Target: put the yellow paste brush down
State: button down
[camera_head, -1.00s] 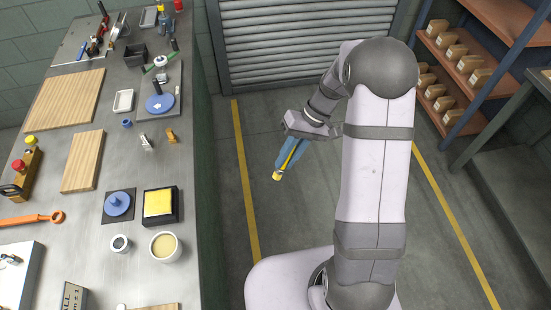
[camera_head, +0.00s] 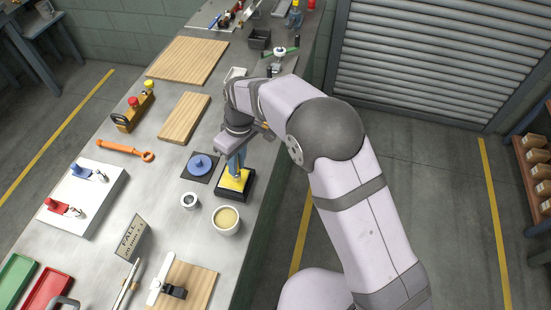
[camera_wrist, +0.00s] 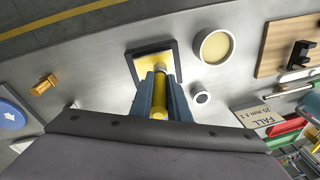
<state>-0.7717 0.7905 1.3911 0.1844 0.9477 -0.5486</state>
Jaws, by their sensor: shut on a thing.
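My gripper (camera_head: 236,164) is shut on the yellow paste brush. In the wrist view the brush (camera_wrist: 160,106) shows as a yellow handle between the two blue fingers (camera_wrist: 161,92), with a pale collar at its far end. The brush points down toward the black square tray (camera_head: 221,190) with a yellow pad (camera_head: 232,183). The tray also shows in the wrist view (camera_wrist: 130,77), with the pad (camera_wrist: 143,68) partly hidden by brush and fingers. I cannot tell whether the brush tip touches the pad.
A pot of pale paste (camera_head: 226,221) and a small white cup (camera_head: 189,201) stand close to the tray. A blue knobbed disc (camera_head: 201,163) lies on a dark mat to its left. A wooden board (camera_head: 185,119) lies behind. The bench edge is just right of the tray.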

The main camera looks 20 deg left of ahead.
jog(key=s+a+r+n+t, duration=0.1)
jog(key=s+a+n, duration=0.3)
jog(key=s+a, duration=0.6)
jog(key=shift+a+r+p, duration=0.3)
jog(key=shift+a+r, duration=0.05)
jog(key=shift+a, duration=0.8)
jog(key=shift+f, duration=0.1)
jog(key=shift+f+b, duration=2)
jog(key=shift+f, duration=1.15)
jog(key=shift+f, duration=0.25)
jog(key=c, duration=1.6)
grip_release()
jog(key=shift+r, duration=0.1)
jog(key=r+b, duration=0.1)
jog(key=r, duration=0.1)
jog(key=r+b, duration=0.1)
jog(key=r, duration=0.1)
jog(key=d+r+b, duration=0.1)
jog(key=r, duration=0.2)
jog(key=shift+d, duration=0.1)
